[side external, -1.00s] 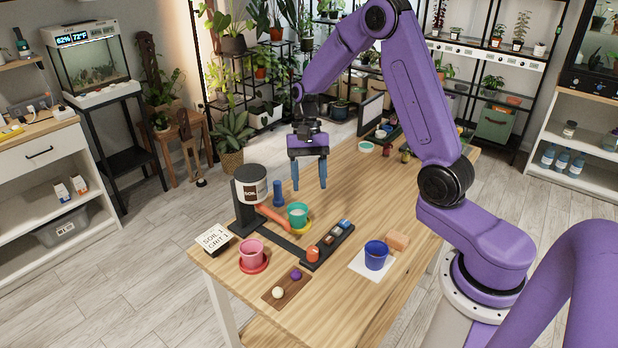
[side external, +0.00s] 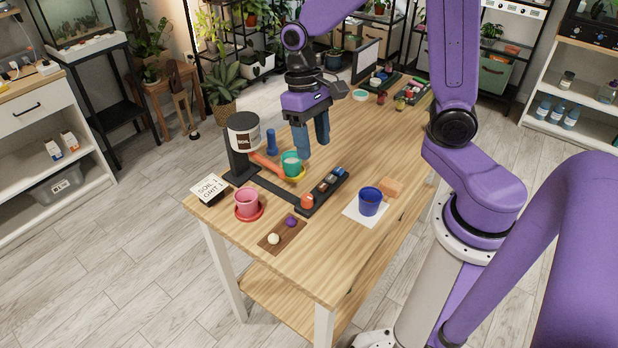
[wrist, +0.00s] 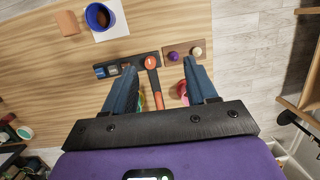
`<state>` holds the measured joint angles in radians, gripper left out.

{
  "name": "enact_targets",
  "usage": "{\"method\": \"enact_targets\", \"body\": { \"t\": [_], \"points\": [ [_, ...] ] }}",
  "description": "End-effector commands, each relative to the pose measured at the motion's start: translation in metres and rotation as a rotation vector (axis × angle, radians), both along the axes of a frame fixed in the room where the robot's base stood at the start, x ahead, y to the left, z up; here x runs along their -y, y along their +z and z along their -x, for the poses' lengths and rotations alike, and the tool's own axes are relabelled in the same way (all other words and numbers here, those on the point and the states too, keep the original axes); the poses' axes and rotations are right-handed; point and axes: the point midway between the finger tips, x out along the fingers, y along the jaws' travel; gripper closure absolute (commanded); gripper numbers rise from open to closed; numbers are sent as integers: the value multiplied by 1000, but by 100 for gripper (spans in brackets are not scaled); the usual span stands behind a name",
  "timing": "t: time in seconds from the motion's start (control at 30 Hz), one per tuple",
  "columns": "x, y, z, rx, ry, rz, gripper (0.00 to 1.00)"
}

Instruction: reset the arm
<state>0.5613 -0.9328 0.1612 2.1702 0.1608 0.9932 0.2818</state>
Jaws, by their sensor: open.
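My gripper (side external: 313,150) is in the air above the wooden table (side external: 375,135), pointing down with its two blue-grey fingers apart and nothing between them. In the side view it appears just behind the green pot (side external: 291,163) and the black tray (side external: 330,184). The green pot is mostly hidden there.
A soil dispenser (side external: 244,133) with an orange chute stands at left. A blue pot (side external: 370,200) on white paper sits beside an orange block (side external: 391,187). A red-saucered pink pot (side external: 247,202), a sign (side external: 211,190) and a brown mat (side external: 270,240) with two balls are near the front.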

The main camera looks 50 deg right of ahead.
Motion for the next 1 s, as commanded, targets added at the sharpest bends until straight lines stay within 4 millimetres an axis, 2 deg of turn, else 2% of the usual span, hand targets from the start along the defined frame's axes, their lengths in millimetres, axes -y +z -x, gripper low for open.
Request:
{"method": "enact_targets", "body": {
  "t": [0.3,0.7,0.83,1.0],
  "points": [
    [-18,17,69,101,430,-18,43],
    [-14,27,150,215,937,-61,43],
    [-11,28,166,239,1041,-73,43],
    [-9,28,174,252,1101,-80,43]
  ]
}}
